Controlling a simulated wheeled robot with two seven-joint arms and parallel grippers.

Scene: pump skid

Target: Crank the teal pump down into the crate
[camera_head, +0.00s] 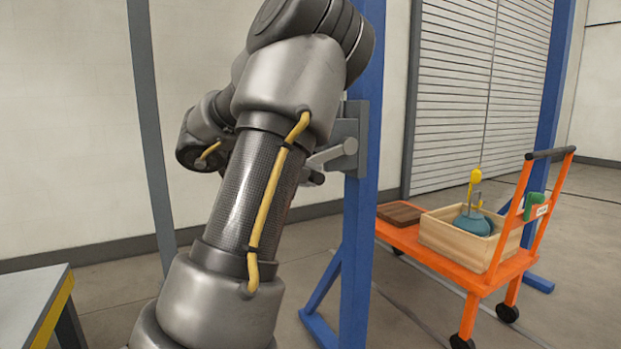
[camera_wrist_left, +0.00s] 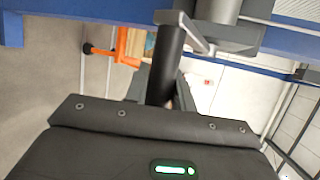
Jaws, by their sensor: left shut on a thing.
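The teal pump (camera_head: 474,224) sits low within the walls of the wooden crate (camera_head: 465,247), its lower part hidden; I cannot tell whether it touches the floor. A yellow hook (camera_head: 476,176) is above it, at its lifting eye. The grey winch (camera_head: 352,140) is on the blue post, with its crank arm (camera_head: 325,157) reaching left behind my arm. In the left wrist view, my left gripper (camera_wrist_left: 160,92) is shut on the black crank handle (camera_wrist_left: 169,60). In the head view my own arm hides this grip. My right gripper is not in view.
A blue post (camera_head: 362,235) stands between my arm and the cart. A grey bench (camera_head: 30,300) with a yellow edge is at the lower left. Open floor surrounds the cart.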

